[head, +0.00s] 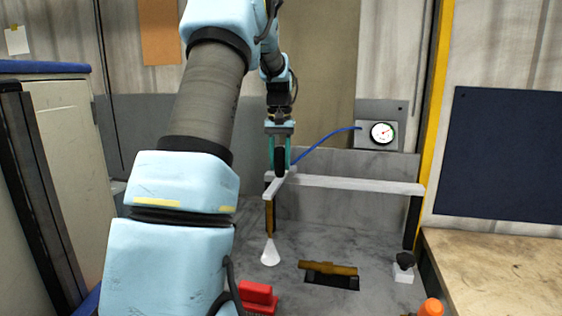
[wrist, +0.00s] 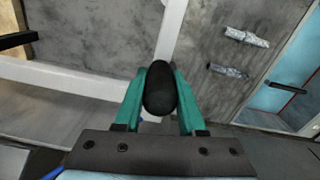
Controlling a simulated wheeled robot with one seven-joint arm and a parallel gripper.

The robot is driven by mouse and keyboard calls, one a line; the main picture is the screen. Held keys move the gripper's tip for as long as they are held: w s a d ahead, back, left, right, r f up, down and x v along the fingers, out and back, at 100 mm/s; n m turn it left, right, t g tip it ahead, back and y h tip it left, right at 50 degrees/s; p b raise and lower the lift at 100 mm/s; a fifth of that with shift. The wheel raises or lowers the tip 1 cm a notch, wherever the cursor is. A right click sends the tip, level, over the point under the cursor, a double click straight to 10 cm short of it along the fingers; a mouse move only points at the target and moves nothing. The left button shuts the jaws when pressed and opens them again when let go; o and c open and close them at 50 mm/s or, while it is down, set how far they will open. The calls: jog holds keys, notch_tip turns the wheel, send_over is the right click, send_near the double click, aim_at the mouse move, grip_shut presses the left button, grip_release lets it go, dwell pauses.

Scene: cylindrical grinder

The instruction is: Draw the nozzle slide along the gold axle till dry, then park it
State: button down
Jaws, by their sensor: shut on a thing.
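My gripper (head: 280,170) is shut on the upright black handle (head: 280,158) of the nozzle slide; the handle also shows between the green fingers in the wrist view (wrist: 160,90). The slide's white arm (head: 278,184) sits at the left end of a white rail (head: 350,184) in the head view. A brown nozzle tube (head: 270,218) hangs from the arm. A white cone (head: 270,254) flares below it; I cannot tell whether it is spray. The gold axle (head: 328,268) lies over a dark slot to the right of the cone. Whether the axle is wet is too small to tell.
A dial gauge (head: 381,133) with a blue hose (head: 325,142) is on the back panel. A black knob on a white block (head: 403,271) stands right of the axle. A red block (head: 258,296) and an orange object (head: 431,308) are in front. My arm covers the left middle.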

jog(key=shift+w+a+r, duration=0.1)
jog(key=shift+w+a, duration=0.05)
jog(key=shift+a, duration=0.15)
jog(key=c, duration=0.7)
grip_release()
jog(key=shift+a, duration=0.1)
jog(key=shift+o, duration=1)
notch_tip(320, 180, up, 11)
jog(key=b, duration=0.2)
jog(key=shift+b, duration=0.4)
jog(key=shift+f, duration=0.2)
